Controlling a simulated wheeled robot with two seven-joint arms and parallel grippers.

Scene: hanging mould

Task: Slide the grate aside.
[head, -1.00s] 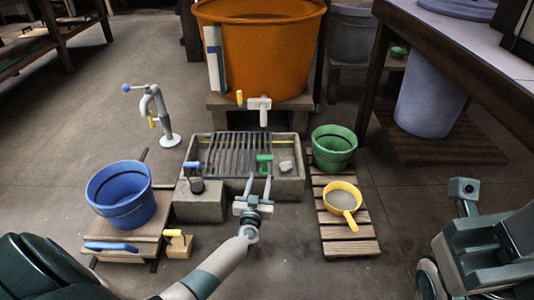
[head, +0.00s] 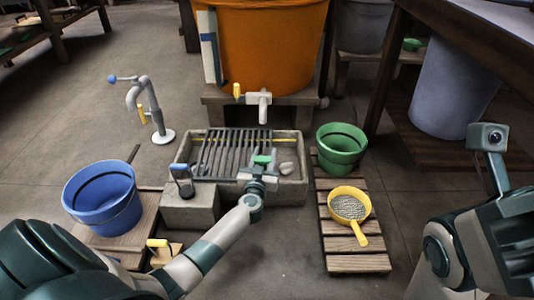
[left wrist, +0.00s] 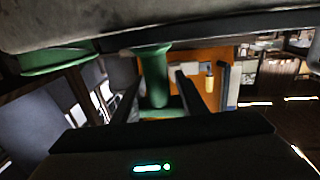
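The dark barred grate (head: 228,150) lies across the left and middle of the concrete trough (head: 292,195). Its green handle (head: 263,160) stands at the grate's right end. My left gripper (head: 260,170) is at this handle, partly covering it in the head view. In the left wrist view the green handle post (left wrist: 155,78) stands between the two fingers, with a gap visible on either side, so the gripper looks open around it. My right arm shows at the right edge of the head view, but its fingers do not show.
A grey stone (head: 287,168) lies in the trough's open right part. A green bucket (head: 341,150) and a yellow sieve (head: 349,206) stand on slats to the right. A blue bucket (head: 102,198) stands left. An orange vat (head: 270,45) with a tap (head: 259,105) is behind.

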